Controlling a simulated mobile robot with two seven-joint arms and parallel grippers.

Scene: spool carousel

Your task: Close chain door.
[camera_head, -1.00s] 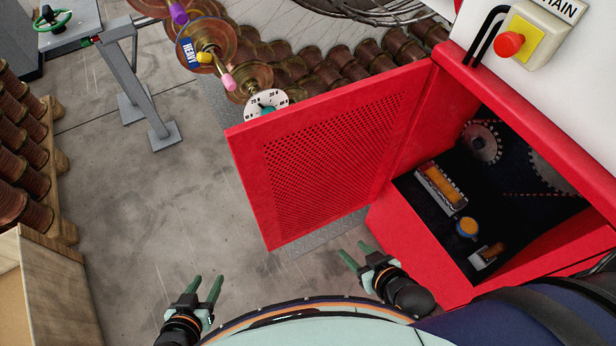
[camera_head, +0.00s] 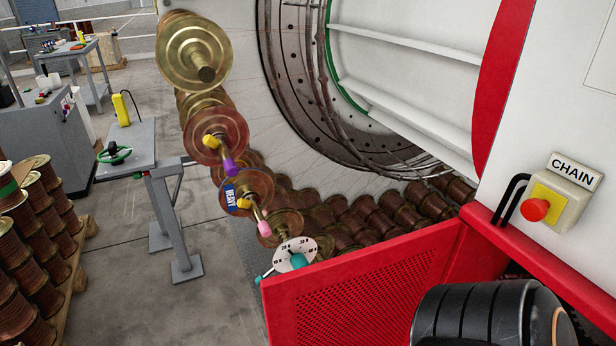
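The red chain door (camera_head: 352,290), with a perforated panel, stands open, its plane swung out to the left from the red cabinet edge (camera_head: 545,262). Only its upper part shows; its lower part is below the picture. A white CHAIN sign and a yellow box with a red button (camera_head: 535,209) sit on the white wall above the opening. A black arm link of mine covers the lower right and hides most of the opening. Neither gripper shows in the head view, so contact with the door cannot be seen.
A row of spools (camera_head: 215,134) on a shaft and a white dial disc (camera_head: 295,254) stand just behind the door. A grey stand with a green handwheel (camera_head: 115,153) and stacked copper spools (camera_head: 40,225) are at left. Bare floor (camera_head: 200,310) lies left of the door.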

